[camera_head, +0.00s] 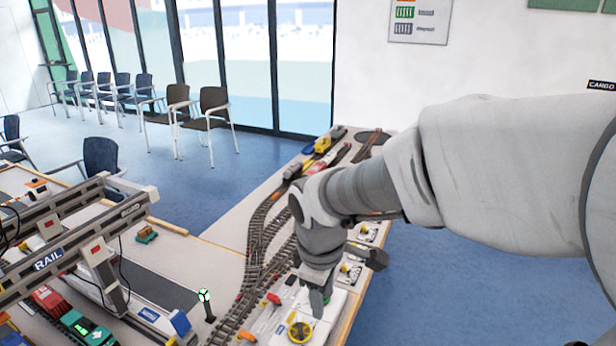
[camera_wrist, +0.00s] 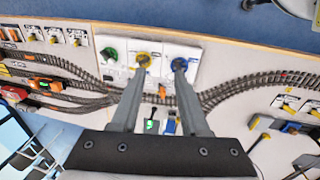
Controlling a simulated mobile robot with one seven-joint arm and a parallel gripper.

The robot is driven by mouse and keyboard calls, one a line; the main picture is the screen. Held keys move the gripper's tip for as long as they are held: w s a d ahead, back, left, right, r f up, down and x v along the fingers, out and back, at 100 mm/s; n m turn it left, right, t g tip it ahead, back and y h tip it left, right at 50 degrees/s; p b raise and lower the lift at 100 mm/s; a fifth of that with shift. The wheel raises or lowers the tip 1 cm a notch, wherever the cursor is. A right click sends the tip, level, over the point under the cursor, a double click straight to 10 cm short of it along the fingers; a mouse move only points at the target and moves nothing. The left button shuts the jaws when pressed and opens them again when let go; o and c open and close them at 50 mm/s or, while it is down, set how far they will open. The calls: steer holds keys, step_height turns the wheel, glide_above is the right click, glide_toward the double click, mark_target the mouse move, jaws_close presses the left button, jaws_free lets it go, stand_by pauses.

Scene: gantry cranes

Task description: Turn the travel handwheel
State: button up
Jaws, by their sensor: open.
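I cannot read a label that tells which is the travel handwheel. My gripper (camera_wrist: 160,71) is open and empty, one fingertip overlapping the yellow wheel's lower edge and the other the blue wheel's. Contact cannot be told. The blue wheel is not visible there.
Model railway tracks (camera_head: 262,235) run along the table beside the panel. A grey gantry crane marked RAIL (camera_head: 50,260) stands at the left. Small lever panels (camera_head: 352,270) line the table's right edge. Blue floor (camera_head: 450,290) is clear to the right.

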steer(key=w+a+f+n+g, duration=0.2)
steer(key=a+f+n, duration=0.5)
steer(key=a+f, duration=0.35)
step_height(320, 180, down, 16)
steer(key=shift+s+a+f+b, duration=0.1)
steer(key=shift+b, duration=0.25)
jaws_close()
